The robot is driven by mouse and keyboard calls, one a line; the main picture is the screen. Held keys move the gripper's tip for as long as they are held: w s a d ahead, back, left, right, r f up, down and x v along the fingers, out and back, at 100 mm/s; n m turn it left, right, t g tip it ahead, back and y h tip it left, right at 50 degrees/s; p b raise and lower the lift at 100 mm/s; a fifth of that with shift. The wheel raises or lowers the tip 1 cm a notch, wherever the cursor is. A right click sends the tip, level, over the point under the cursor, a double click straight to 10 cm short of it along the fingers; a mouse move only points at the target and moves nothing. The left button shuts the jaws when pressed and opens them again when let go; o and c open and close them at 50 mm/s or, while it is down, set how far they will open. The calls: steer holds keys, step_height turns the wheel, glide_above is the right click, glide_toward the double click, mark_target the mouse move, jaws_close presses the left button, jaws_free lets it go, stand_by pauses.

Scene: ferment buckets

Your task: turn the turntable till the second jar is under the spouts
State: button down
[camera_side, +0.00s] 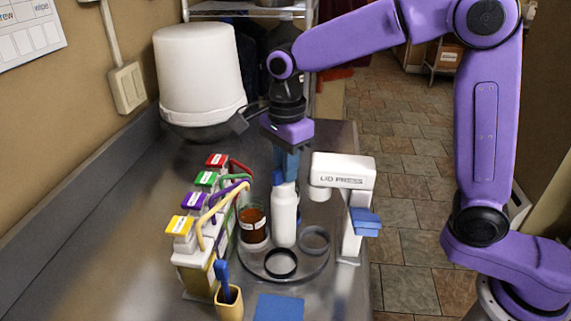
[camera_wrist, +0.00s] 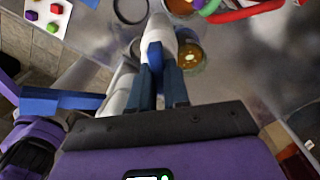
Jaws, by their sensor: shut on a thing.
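The round turntable (camera_side: 297,276) lies on the steel counter. A jar of brown liquid (camera_side: 252,223) stands on its left side, beneath the ends of the spouts (camera_side: 232,192). The wrist view shows two amber-filled jars, one near the hoses (camera_wrist: 180,6) and another (camera_wrist: 191,56) beside my fingers; the second is not clear in the side view. A white bottle-shaped post (camera_side: 284,218) stands upright near the turntable's middle. My gripper (camera_side: 286,178) points down and is shut on its top, where blue shows between the fingers in the wrist view (camera_wrist: 158,80).
A black ring (camera_side: 280,264) and a grey ring (camera_side: 314,239) lie on the turntable. The lid press (camera_side: 343,172) stands close on the right. Colored taps (camera_side: 180,226) stand on the left. A cup with a blue-handled tool (camera_side: 229,303) and a blue pad (camera_side: 279,307) are in front.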

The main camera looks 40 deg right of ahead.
steer(key=shift+m, duration=0.3)
stand_by(0.5)
steer(key=c, duration=1.1)
jaws_free()
step_height(320, 180, up, 17)
steer(key=shift+r, duration=0.2)
